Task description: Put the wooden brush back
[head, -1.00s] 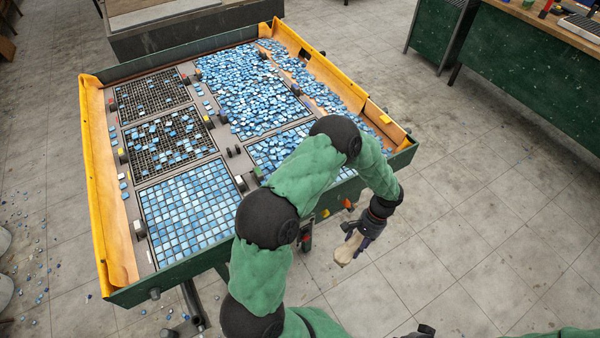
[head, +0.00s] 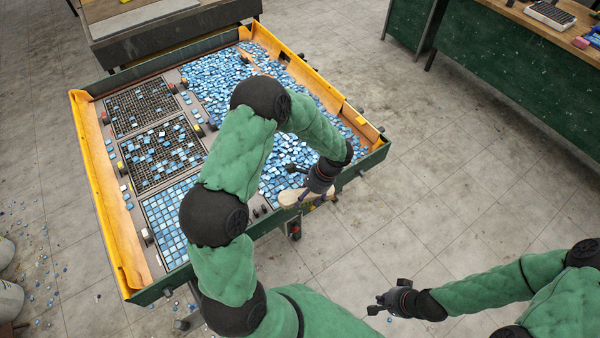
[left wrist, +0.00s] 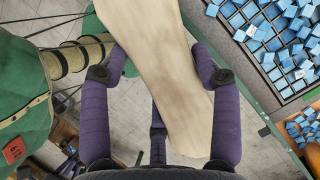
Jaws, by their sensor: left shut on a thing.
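The wooden brush (head: 291,197) is pale wood, and my left gripper (head: 303,192) is shut on it at the near edge of the tile table. In the left wrist view the brush (left wrist: 165,75) runs between the purple fingers of the left gripper (left wrist: 163,85), slightly tilted, its far end cut off by the frame. Its bristles do not show clearly. My right gripper (head: 378,306) is low at the lower right, apart from the table and over the floor. Nothing shows in it, and its fingers are too small to judge.
The tile table (head: 218,258) has a green outer edge, orange side walls and several grids, with loose blue tiles heaped at its back right. A green workbench (head: 500,75) stands at the upper right. The floor between them is clear. Loose tiles lie on the floor at left.

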